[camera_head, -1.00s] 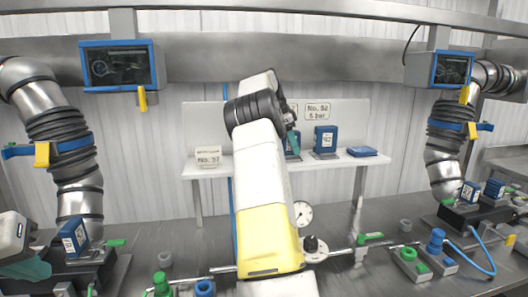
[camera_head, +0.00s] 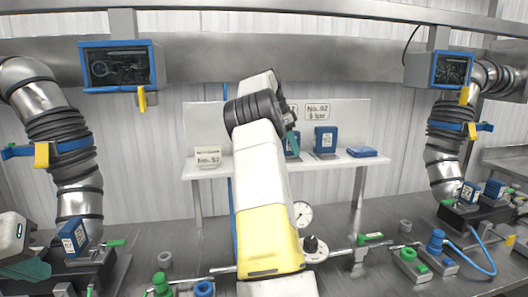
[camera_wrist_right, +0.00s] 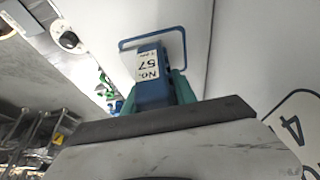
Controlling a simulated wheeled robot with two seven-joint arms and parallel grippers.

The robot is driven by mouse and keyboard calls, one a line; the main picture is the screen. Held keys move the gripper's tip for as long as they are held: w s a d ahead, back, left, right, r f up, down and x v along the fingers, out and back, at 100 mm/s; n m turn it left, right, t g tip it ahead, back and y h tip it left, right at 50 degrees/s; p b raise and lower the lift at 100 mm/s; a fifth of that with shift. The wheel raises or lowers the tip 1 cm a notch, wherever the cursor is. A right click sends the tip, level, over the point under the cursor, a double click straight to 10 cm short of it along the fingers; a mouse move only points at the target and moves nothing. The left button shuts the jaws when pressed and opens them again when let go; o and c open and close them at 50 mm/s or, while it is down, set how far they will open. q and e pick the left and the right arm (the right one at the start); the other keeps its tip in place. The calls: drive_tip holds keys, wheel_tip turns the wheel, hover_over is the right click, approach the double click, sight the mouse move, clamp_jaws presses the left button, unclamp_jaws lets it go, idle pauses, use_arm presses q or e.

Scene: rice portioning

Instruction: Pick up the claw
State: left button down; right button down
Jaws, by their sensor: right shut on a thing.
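A blue claw block with a white "No. 57" label (camera_wrist_right: 151,75) sits between the teal fingers of my right gripper (camera_wrist_right: 160,85) in the right wrist view. The gripper is shut on it. In the head view my right gripper (camera_head: 293,140) is at the white shelf (camera_head: 230,170), with a blue block partly hidden behind its teal finger. Another blue block (camera_head: 325,138) stands upright beside it, and a flat blue piece (camera_head: 362,152) lies at the shelf's right end. My left gripper (camera_head: 28,268) is at the lower left edge; its finger opening is not clear.
A blue block (camera_head: 73,238) stands in a dark holder at left, beside the left gripper. More blue blocks (camera_head: 470,193) stand at right. A gauge (camera_head: 303,213), rods, green and blue fittings (camera_head: 437,240) and a hose crowd the steel bench. A label card (camera_head: 208,157) stands on the shelf's left.

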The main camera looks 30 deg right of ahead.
drive_tip(key=shift+r, duration=0.2)
drive_tip(key=shift+r, duration=1.45)
drive_tip(key=shift+a+r, duration=0.1)
drive_tip(key=shift+r, duration=0.15)
drive_tip(key=s+a, duration=0.3)
drive_tip(key=a, duration=0.4)
drive_tip(key=s+a+r, duration=0.1)
drive_tip(key=s+a, duration=0.3)
drive_tip(key=a, duration=0.3)
